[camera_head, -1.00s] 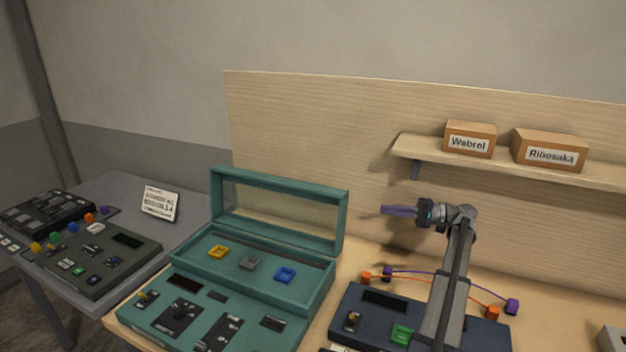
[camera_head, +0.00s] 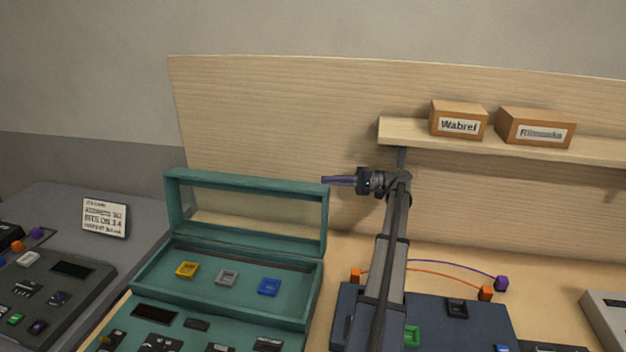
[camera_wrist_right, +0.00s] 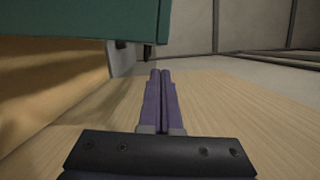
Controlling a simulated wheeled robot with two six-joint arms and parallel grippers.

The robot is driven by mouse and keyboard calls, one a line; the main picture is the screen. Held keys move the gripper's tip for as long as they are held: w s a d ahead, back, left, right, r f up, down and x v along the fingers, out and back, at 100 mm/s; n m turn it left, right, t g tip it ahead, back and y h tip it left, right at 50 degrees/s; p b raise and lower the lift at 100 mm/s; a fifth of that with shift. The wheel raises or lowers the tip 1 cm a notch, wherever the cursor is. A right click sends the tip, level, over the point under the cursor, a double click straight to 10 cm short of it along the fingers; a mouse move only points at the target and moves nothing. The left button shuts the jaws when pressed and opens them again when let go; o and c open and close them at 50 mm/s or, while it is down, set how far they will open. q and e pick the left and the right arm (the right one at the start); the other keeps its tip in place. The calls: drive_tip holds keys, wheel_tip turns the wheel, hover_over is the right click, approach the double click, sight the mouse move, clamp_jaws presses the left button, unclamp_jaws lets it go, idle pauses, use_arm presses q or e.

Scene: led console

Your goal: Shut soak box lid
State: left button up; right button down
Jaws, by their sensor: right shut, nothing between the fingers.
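The soak box is the teal console (camera_head: 140,283) with a framed, see-through lid (camera_head: 247,181) that stands open, upright at its back edge. Inside the box are a yellow, a grey and a blue square piece. My right gripper (camera_head: 324,181) is shut and empty, level with the lid's top right corner. In the head view its tips overlap that corner; I cannot tell whether they touch. In the right wrist view the closed purple fingers (camera_wrist_right: 160,78) point ahead, and a teal edge (camera_wrist_right: 80,22), likely the lid, hangs at upper left. My left gripper is not in view.
A dark blue console (camera_head: 460,325) with orange and purple cable plugs lies under my right arm. A shelf (camera_head: 400,130) with two labelled boxes (camera_head: 459,122) juts from the wooden backboard. A dark console (camera_head: 60,295) and a sign (camera_head: 105,217) stand at left.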

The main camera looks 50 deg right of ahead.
drive_tip(key=x, duration=0.9)
